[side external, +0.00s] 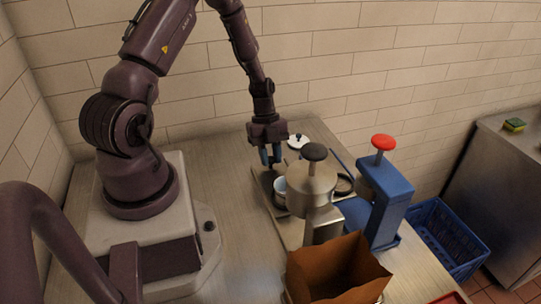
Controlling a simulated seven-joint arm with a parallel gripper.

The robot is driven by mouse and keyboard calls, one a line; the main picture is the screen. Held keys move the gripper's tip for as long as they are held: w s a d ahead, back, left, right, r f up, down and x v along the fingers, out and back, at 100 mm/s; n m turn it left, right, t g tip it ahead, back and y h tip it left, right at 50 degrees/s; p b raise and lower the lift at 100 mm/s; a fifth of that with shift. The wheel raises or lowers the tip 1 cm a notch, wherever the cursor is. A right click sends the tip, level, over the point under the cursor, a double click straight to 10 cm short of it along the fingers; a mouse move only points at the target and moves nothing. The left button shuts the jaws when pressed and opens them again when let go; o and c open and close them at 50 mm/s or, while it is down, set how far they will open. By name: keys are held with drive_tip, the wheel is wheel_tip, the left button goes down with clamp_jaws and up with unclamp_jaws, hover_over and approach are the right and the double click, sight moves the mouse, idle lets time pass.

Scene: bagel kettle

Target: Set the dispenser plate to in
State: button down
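A steel dispenser-like device (311,186) with a black knob stands near the middle of the counter. A blue device (388,200) with a red knob stands to its right. I cannot tell for sure which one is the dispenser. A dark flat plate (262,183) shows left of the steel device, partly hidden by it, so its in or out position is unclear. My gripper (270,158) points down at the plate's far end, behind and left of the steel device. Its bluish fingers are small here; their gap and any contact are unclear.
A light cup (280,186) sits by the steel device. A blue crate (447,240) is at right. The counter's left middle is clear.

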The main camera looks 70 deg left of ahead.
drive_tip(key=d, duration=1.1)
drive_tip(key=shift+d, duration=0.1)
drive_tip(key=c, duration=1.1)
unclamp_jaws()
drive_tip(key=shift+o, duration=0.6)
drive_tip(key=shift+r, duration=0.1)
drive_tip(key=shift+a+r, duration=0.3)
drive_tip(key=v, duration=1.2)
